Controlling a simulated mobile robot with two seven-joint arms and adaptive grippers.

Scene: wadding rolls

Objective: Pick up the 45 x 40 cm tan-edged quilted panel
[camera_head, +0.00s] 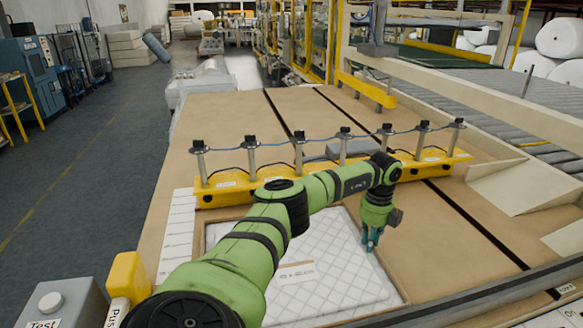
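The quilted panel (335,268) is white with a diamond stitch pattern and a tan edge. It lies flat on the tan table in the near middle of the head view, with a small label (297,272) on it. My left arm crosses over it and hides part of its left and far sides. My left gripper (370,247) points down over the panel's right part, near its right edge. Its fingers look close to the surface; I cannot tell whether they touch it or whether they are parted. My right gripper is not in view.
A yellow bar (228,184) with several upright posts and a blue hose spans the table just behind the panel. A grey box with a white button (52,302) and a yellow block (129,274) stand at the near left.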

